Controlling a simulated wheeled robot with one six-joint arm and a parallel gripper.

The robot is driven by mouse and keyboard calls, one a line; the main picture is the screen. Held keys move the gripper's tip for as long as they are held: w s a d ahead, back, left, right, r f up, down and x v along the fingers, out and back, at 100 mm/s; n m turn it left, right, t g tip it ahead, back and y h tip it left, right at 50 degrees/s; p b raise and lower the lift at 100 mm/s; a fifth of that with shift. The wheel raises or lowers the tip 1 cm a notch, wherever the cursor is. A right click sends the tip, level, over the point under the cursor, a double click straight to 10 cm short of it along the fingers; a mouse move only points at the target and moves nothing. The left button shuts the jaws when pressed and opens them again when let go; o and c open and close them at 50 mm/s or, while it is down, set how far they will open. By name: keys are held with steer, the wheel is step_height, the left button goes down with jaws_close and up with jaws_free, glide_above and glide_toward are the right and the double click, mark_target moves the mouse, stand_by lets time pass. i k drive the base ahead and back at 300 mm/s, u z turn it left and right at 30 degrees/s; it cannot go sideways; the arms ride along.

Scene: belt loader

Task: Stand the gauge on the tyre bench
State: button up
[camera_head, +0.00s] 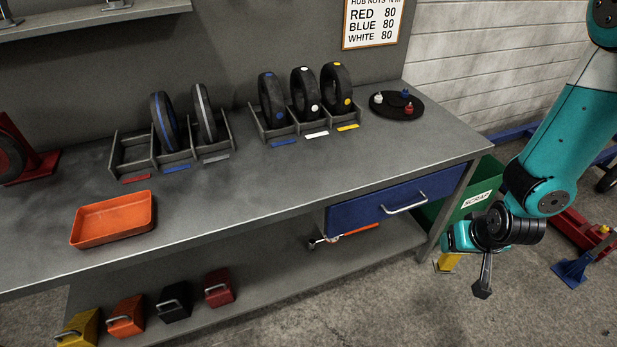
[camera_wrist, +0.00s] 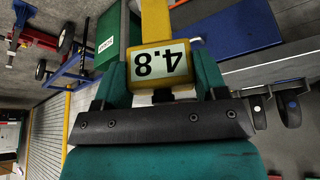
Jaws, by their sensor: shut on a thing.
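My gripper (camera_head: 455,240) is shut on the yellow gauge (camera_wrist: 163,62), whose display reads 4.8, upside down in the wrist view. The teal fingers stand on either side of the gauge. In the head view only a small yellow part of the gauge (camera_head: 447,263) shows under the gripper. The gripper is off the right end of the grey tyre bench (camera_head: 270,185), in front of the green scrap bin. The gauge's lower end is hidden in the head view.
Racks with tyres (camera_head: 305,92) stand along the bench's back. A dark round tray (camera_head: 385,110) with coloured nuts is at the back right, an orange tray (camera_head: 112,218) at the left. The bench's middle front is clear. A green scrap bin (camera_head: 484,188) stands beside the bench.

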mark_target(269, 176)
steer(key=z, duration=0.55)
steer(key=i, duration=0.6)
steer(key=u, duration=2.45)
